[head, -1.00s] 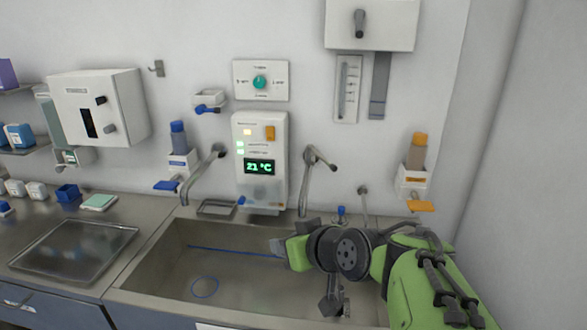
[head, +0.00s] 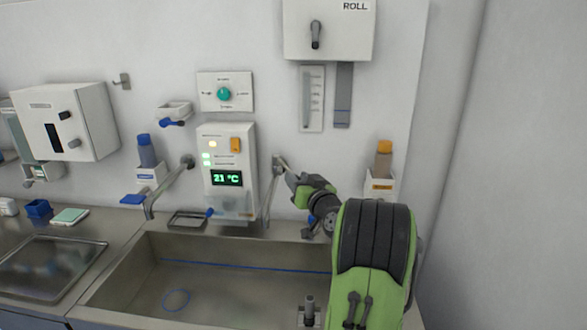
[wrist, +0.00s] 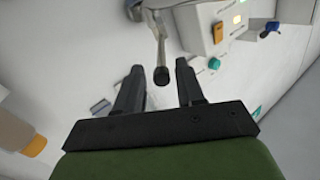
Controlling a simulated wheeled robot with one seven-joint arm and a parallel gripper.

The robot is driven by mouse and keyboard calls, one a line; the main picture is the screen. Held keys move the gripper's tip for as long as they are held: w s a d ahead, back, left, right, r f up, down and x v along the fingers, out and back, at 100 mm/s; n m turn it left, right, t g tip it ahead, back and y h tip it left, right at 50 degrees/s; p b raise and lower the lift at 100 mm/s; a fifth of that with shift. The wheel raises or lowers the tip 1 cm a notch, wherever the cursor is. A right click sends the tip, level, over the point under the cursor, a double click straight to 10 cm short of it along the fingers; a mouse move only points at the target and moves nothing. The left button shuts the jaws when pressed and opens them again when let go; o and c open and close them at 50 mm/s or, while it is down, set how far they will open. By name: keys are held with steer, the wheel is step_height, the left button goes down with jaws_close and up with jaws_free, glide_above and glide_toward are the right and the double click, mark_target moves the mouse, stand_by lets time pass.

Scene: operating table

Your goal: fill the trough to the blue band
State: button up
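The steel trough (head: 215,250) is set in the counter, with a blue band (head: 240,266) along its inner back wall and a blue ring (head: 176,299) on its floor. I see no clear water surface in it. A right tap (head: 268,198) and a left tap (head: 168,188) come from the wall above it. My gripper (head: 291,181) is at the top of the right tap. In the wrist view my gripper (wrist: 160,70) is open, and a dark-tipped lever (wrist: 161,76) shows between the fingers, apart from both. The trough's right end is hidden by my arm.
A wall panel (head: 226,150) reading 21 °C hangs between the taps, below a green-knobbed dial (head: 224,93). An orange-capped bottle (head: 383,160) stands in a holder to the right of my gripper. A roll dispenser (head: 330,35) is above. A dark tray (head: 50,265) lies left.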

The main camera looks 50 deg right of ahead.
mark_target(293, 173)
steer(key=x, duration=0.3)
steer(key=shift+w+d+p, duration=0.1)
steer(key=shift+w+p, duration=0.15)
steer(key=shift+p, duration=0.05)
jaws_close()
